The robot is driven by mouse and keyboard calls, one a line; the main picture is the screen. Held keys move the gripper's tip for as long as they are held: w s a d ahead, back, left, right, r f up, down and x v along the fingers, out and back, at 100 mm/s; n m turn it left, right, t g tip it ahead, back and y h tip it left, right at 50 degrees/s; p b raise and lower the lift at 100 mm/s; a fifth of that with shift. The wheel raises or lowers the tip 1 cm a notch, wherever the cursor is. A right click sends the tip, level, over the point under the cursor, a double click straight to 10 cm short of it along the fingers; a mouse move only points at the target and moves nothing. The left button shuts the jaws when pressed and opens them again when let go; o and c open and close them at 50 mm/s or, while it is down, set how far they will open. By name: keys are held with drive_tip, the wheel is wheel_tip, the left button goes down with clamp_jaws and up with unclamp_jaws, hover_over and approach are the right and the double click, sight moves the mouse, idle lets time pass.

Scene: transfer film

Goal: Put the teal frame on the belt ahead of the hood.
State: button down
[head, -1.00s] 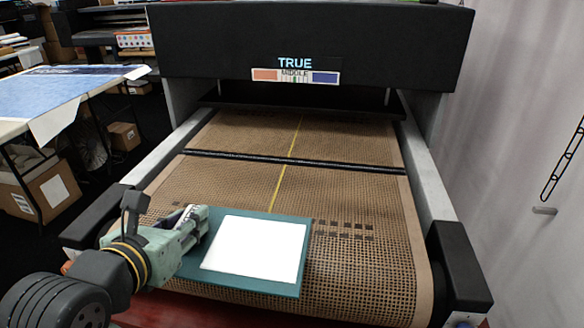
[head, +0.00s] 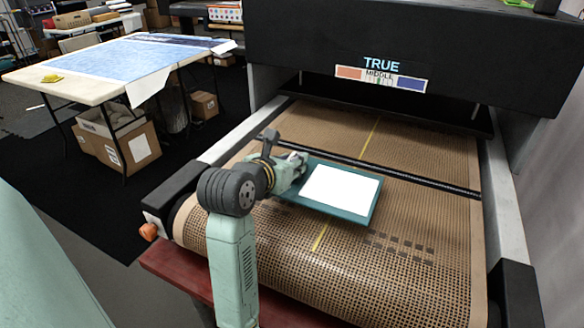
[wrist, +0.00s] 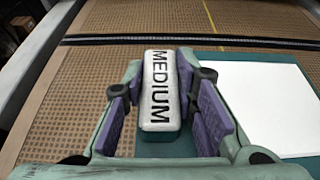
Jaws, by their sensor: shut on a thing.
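The teal frame (head: 335,212) is a flat rectangle around a white panel (head: 342,187). It is over the brown mesh belt (head: 420,275), across the yellow line and just short of the dark crossbar (head: 400,170). Whether it touches the belt is unclear. A white-topped block marked MEDIUM (wrist: 158,95) stands at its left edge. My gripper (head: 292,170) is shut on this block, which lies between its purple pads in the wrist view. The black hood (head: 330,65), with a TRUE sign, spans the belt beyond the crossbar.
Grey side rails (head: 235,135) flank the belt. A row of dark printed squares (head: 400,245) lies on the belt in front of the frame. A table with blue sheets (head: 125,65) stands at the left, with boxes beneath it.

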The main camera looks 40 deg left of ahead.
drive_tip(key=shift+w+f+p, duration=0.15)
drive_tip(key=shift+f+p, duration=0.45)
drive_tip(key=shift+f, duration=1.2)
drive_tip(key=shift+f, duration=0.15)
drive_tip(key=c, duration=1.3)
unclamp_jaws()
drive_tip(key=shift+r, duration=0.25)
drive_tip(key=b+v, duration=0.3)
drive_tip(key=v, duration=0.9)
drive_tip(key=shift+f, duration=0.1)
